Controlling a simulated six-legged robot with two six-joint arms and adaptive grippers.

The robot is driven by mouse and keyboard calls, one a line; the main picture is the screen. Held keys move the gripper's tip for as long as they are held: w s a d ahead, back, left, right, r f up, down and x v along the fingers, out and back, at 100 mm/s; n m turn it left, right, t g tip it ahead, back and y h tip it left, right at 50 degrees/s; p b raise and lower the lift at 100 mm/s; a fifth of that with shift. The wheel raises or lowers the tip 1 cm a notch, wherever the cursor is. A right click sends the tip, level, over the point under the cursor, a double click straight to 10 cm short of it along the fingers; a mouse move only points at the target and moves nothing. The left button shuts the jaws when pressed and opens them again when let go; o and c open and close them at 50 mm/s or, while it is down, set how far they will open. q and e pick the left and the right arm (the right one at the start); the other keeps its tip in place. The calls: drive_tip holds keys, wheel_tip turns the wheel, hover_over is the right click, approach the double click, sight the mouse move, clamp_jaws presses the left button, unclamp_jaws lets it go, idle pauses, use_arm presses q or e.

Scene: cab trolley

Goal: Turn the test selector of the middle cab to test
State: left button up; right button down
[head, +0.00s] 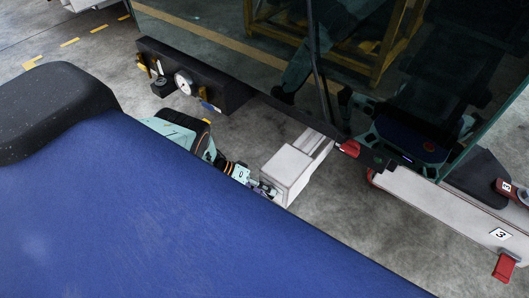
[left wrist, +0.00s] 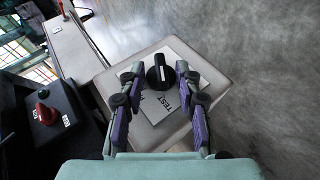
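A pale grey selector box (head: 287,175) sticks out beside the dark glass cab in the head view. In the left wrist view its top (left wrist: 208,80) carries a white plate with the word TEST (left wrist: 166,102) and a black selector knob (left wrist: 160,73). A white line on the knob runs up the picture; TEST lies below it. My left gripper (left wrist: 159,75) has its fingers on both sides of the knob, open, with small gaps visible; contact cannot be told. In the head view this gripper (head: 263,189) is at the box's left side, partly hidden. My right gripper is not in view.
A white beam (head: 440,205) marked 3 with red parts is at the right. A dark block with a gauge (head: 183,84) is at upper left. In the left wrist view, a dark box with a red knob (left wrist: 46,113) lies left. Grey floor right of the selector box is clear.

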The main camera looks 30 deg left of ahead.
use_arm(q)
drive_tip(key=shift+s+a, duration=0.1)
drive_tip(key=v, duration=1.2)
idle(0.4)
